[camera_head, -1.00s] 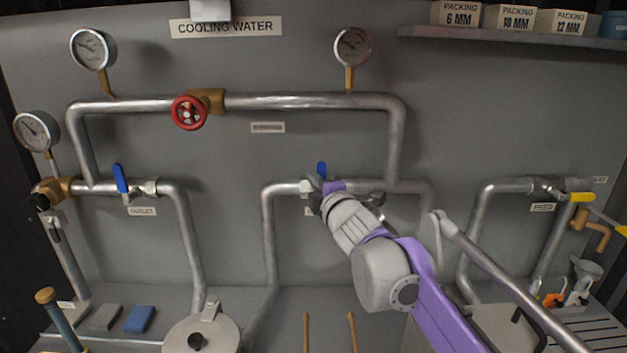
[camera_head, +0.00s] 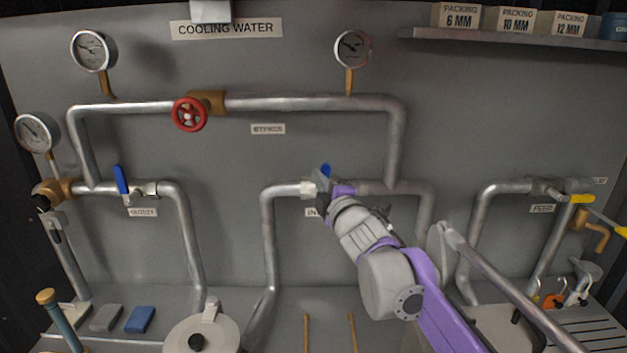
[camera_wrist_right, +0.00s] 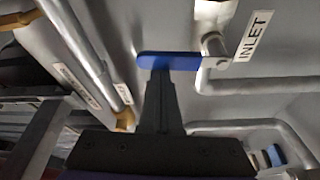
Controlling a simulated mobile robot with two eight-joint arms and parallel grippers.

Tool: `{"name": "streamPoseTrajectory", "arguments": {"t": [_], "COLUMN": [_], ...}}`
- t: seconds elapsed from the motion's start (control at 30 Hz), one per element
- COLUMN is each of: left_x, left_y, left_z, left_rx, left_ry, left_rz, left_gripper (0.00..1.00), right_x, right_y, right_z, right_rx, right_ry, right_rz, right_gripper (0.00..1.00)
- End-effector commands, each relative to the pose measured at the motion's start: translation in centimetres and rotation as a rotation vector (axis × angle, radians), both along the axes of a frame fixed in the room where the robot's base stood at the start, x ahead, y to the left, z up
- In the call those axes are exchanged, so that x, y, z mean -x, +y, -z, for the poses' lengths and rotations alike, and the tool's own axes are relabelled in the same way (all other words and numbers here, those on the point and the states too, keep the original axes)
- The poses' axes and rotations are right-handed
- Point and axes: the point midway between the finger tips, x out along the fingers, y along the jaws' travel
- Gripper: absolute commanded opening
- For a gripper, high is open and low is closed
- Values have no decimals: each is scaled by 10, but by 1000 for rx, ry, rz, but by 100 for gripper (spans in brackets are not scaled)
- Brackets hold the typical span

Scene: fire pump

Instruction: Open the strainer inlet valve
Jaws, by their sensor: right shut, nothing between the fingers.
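The inlet valve has a blue lever handle (camera_head: 326,170) on the middle pipe run, with its upper end showing above my gripper. My right gripper (camera_head: 323,184) is in front of the valve, just below that upper end, and hides much of the valve. In the right wrist view the blue handle (camera_wrist_right: 180,61) lies across the tips of my right gripper (camera_wrist_right: 160,72). The fingers are together with nothing between them; whether they touch the handle I cannot tell. The INLET label (camera_wrist_right: 251,37) is beside it. My left gripper is not in view.
A blue-handled outlet valve (camera_head: 121,180) is at the left and a red handwheel (camera_head: 189,114) is on the upper pipe. A yellow-handled valve (camera_head: 581,199) is at the right. A strainer lid (camera_head: 201,338) stands on the bench below. Pipes run close around the inlet valve.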

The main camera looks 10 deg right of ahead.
Motion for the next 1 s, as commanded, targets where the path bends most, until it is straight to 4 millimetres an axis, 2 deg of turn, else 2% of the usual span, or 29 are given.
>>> {"name": "streamPoseTrajectory", "arguments": {"t": [0.47, 1.0], "left_x": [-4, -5], "left_y": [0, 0], "left_z": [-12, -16], "left_rx": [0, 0], "left_ry": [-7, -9], "left_rz": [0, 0], "left_gripper": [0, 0], "right_x": [6, 12], "right_y": [-30, -59], "right_z": [3, 25], "right_rx": [-398, -901], "right_ry": [-81, -182], "right_rz": [2, 0], "right_gripper": [0, 0]}}
